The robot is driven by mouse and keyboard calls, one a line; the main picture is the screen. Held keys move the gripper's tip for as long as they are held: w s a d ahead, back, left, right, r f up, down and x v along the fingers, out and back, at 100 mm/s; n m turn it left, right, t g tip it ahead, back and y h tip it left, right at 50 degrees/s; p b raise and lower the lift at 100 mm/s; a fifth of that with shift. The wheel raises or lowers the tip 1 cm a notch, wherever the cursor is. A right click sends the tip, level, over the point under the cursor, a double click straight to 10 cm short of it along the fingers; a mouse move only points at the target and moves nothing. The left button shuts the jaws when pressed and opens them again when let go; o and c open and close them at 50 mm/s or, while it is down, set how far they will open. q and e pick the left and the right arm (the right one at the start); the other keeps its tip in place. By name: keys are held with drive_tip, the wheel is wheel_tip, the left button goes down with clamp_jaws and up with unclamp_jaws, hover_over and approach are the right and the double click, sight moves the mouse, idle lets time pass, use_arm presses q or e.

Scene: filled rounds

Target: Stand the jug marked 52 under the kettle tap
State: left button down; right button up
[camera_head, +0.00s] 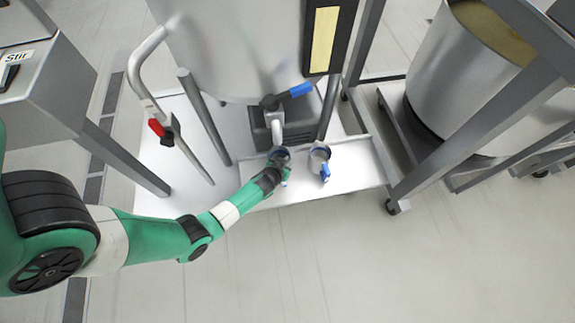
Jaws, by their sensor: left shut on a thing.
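The kettle (225,50) is a large steel vessel on legs. Its tap (275,115) has a blue lever and a spout pointing down. A small steel jug (281,154) with a dark blue rim is at the spout's lower end; whether it rests on the shelf I cannot tell. My left gripper (281,171) is shut on this jug from the near side and partly hides it. A second jug (319,156) with a blue handle stands to the right, apart from the gripper. No number is readable on either jug. My right gripper is not in view.
The jugs are over a white shelf (351,176) with a raised edge. A bent pipe with a red lever (157,127) is at the left. Steel frame legs flank the shelf. A large open pot (450,80) stands at the right. The near floor is clear.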

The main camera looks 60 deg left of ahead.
use_arm(q)
drive_tip(key=shift+f, duration=0.65)
drive_tip(key=shift+r, duration=0.2)
drive_tip(key=c, duration=1.4)
unclamp_jaws()
drive_tip(key=shift+f, duration=0.15)
drive_tip(key=o, duration=0.4)
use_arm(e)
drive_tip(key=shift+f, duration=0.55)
use_arm(q)
drive_tip(key=p+v, duration=0.9)
drive_tip(key=v, duration=0.3)
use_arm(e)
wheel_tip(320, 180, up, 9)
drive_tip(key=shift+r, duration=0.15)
